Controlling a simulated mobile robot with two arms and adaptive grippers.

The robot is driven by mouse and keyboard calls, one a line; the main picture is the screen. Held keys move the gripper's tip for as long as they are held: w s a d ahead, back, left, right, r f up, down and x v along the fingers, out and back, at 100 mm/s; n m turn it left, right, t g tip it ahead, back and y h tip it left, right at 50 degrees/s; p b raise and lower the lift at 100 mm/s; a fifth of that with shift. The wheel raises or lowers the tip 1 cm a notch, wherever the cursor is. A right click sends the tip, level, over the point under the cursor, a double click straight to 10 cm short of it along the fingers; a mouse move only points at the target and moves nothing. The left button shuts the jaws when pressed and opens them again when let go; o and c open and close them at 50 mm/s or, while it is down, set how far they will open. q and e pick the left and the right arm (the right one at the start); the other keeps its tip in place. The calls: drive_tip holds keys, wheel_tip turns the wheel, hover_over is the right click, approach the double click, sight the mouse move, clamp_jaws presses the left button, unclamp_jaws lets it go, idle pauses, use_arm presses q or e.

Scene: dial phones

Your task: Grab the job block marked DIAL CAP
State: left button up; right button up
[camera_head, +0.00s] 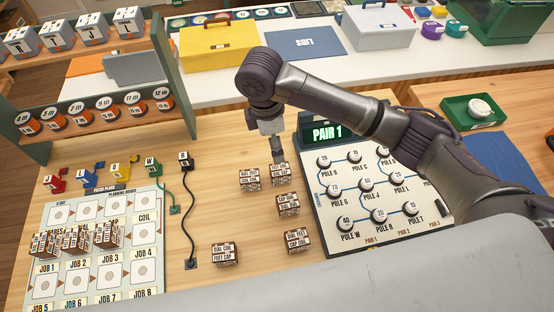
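My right gripper (278,148) comes down from the arm that enters from the right. Its tip is at or just above the far-right brown block (281,175); I cannot tell whether it touches it. Its fingers show edge-on, so open or shut is unclear. Another brown block (250,181) stands just left of it. More brown lettered blocks stand nearer: a middle one (288,205), a right one (298,241) and a left one (225,254). Their small print includes DIAL, FEET, COIL and CAP; I cannot surely read which is DIAL CAP. My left gripper is not in view.
A planning board (150,205) with job squares and several brown blocks lies at left. A PAIR 1 dial panel (330,238) stands close right of the loose blocks. Black and green cables (189,215) lie left. Bare wood lies between cables and blocks.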

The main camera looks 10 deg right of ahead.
sight(280, 169)
drive_tip(key=f, duration=0.4)
drive_tip(key=d+f, duration=0.1)
drive_tip(key=f, duration=0.2)
drive_tip(key=shift+s+p, duration=0.35)
drive_tip(key=shift+s, duration=0.05)
drive_tip(key=shift+w+f, duration=0.1)
drive_tip(key=shift+f, duration=0.5)
wheel_tip(280, 169, down, 4)
drive_tip(key=shift+d+f+p, duration=0.15)
drive_tip(key=shift+p, duration=0.55)
drive_tip(key=shift+f, duration=0.25)
drive_tip(key=shift+c, duration=0.7)
drive_tip(key=c, duration=1.1)
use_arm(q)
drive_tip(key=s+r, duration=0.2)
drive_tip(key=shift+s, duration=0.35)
